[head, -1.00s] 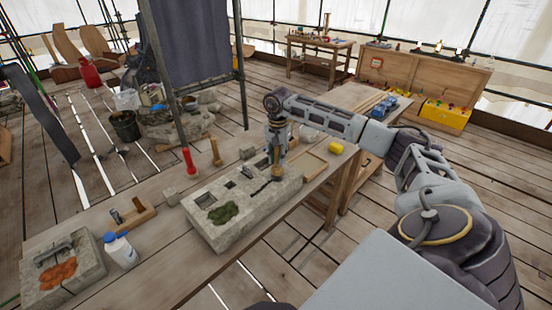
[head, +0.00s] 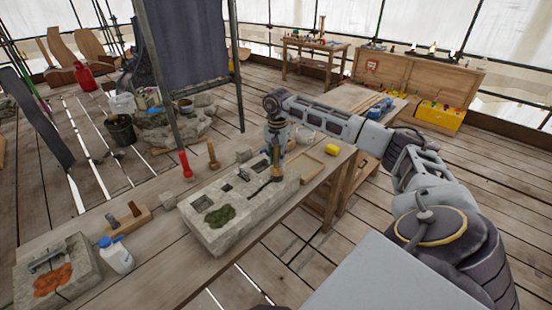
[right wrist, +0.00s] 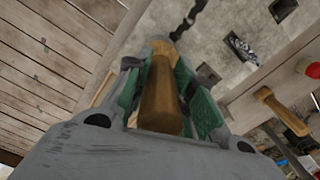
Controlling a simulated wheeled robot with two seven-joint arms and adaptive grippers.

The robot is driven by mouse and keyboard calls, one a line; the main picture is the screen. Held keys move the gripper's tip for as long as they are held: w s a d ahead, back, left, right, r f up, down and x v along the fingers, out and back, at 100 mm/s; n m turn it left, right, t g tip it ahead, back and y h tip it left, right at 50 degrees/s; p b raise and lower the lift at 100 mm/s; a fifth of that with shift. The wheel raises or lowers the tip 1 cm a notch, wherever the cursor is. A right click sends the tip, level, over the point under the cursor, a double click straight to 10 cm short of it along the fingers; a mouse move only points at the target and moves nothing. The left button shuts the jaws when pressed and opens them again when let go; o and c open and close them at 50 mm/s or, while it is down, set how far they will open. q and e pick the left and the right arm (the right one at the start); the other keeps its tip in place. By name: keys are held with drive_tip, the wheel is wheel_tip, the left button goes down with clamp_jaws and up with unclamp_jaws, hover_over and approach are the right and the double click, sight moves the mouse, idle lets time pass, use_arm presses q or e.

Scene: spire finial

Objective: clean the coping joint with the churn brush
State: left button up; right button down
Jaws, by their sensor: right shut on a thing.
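The coping stone (head: 232,238) is a long grey block on the workbench, with square recesses and a patch of green moss (head: 219,215) in its top. A dark, crooked joint line (head: 258,189) runs across its top near the right end; it also shows in the right wrist view (right wrist: 187,20). My right gripper (head: 276,158) points down over that end and is shut on the brush's wooden handle (right wrist: 160,95). The brush's lower end (head: 277,178) is at the stone top beside the joint; I cannot tell whether it touches. My left gripper is out of view.
A red-handled tool (head: 185,165) and a wooden-handled tool (head: 212,155) stand behind the stone. A white bottle (head: 118,258), a wood plane (head: 124,217) and a second stone (head: 85,285) are at left. A shallow wooden tray (head: 306,168) and yellow item (head: 332,148) lie at right.

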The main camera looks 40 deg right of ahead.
drive_tip(key=shift+w+d, duration=0.1)
drive_tip(key=shift+d, duration=1)
drive_tip(key=shift+d, duration=0.15)
drive_tip(key=shift+r, duration=0.2)
